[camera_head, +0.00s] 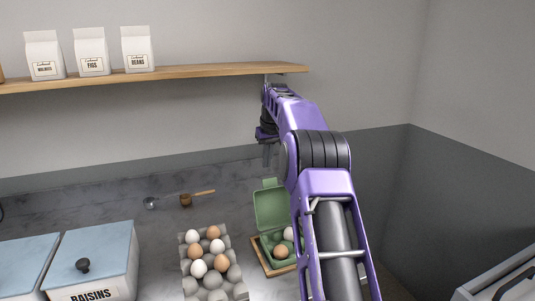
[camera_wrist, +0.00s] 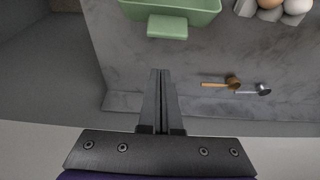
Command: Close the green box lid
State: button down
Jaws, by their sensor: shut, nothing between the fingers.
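The green box (camera_head: 268,238) stands on a small wooden board on the counter, partly hidden by my arm in the head view. Its lid (camera_head: 271,208) is open and stands up at the back. A brown egg and a white egg show inside the box. In the wrist view the green lid (camera_wrist: 180,8) is at the top edge, with its flap (camera_wrist: 168,27) pointing toward my gripper. My gripper (camera_wrist: 162,72) is shut and empty, above the counter and apart from the lid. In the head view my gripper (camera_head: 268,160) is above and behind the box.
A grey egg tray (camera_head: 213,283) with several eggs stands left of the box. A wooden-handled tool (camera_head: 198,196) and a metal scoop (camera_head: 150,203) lie behind it. A raisins container (camera_head: 95,262) is at left. A wooden shelf (camera_head: 190,75) with paper bags is above.

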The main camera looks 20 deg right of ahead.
jog(key=shift+s+f+b, duration=0.3)
jog(key=shift+s+f, duration=0.3)
jog(key=shift+f, duration=0.2)
jog(key=shift+s+f+b, duration=0.3)
jog(key=shift+s+f, duration=0.25)
jog(key=shift+f, duration=0.25)
